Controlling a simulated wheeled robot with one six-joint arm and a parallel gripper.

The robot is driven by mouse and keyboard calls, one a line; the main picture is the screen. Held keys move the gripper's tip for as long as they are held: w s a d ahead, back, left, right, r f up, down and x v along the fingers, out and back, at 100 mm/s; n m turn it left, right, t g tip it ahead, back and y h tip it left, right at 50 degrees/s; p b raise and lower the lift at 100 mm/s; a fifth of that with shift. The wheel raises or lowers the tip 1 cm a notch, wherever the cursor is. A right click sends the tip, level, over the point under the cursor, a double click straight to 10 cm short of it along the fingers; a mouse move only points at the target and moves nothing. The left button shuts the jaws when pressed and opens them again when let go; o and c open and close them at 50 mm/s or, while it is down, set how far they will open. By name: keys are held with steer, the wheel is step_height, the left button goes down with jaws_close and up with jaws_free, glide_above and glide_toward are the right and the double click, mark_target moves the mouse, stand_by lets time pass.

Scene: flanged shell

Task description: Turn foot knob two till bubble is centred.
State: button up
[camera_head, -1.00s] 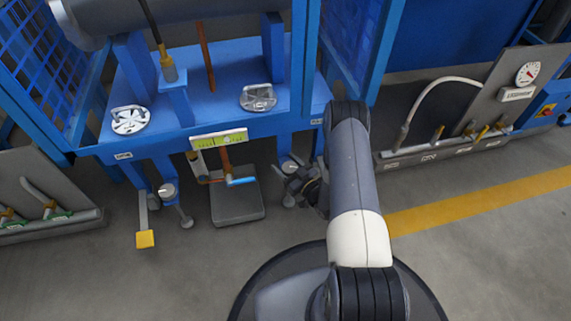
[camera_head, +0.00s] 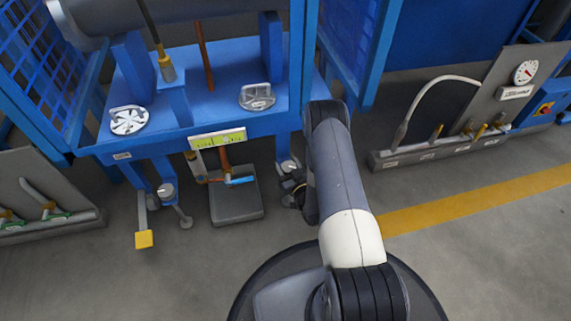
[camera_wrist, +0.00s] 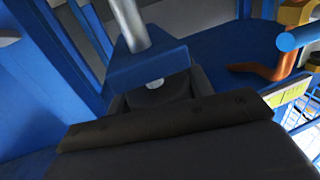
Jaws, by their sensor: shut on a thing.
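The right foot knob (camera_head: 290,166), which I take as foot knob two, sits under the right front corner of the blue frame. My gripper (camera_head: 293,188) is at this foot, partly hidden by my arm. In the wrist view my gripper (camera_wrist: 157,92) is shut on a dark round part, the knob (camera_wrist: 158,94), just beside a blue bracket (camera_wrist: 148,65) with a metal rod through it. The yellow-green bubble level (camera_head: 218,139) is on the frame's front edge. Its bubble is too small to place surely. Part of the level shows in the wrist view (camera_wrist: 290,93).
The left foot knob (camera_head: 166,190) and a yellow pedal (camera_head: 144,239) are at the left. A panel with a gauge (camera_head: 525,72) is at right. Floor in front is clear.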

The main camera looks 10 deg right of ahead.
steer(key=shift+h, duration=0.4)
steer(key=o, duration=1)
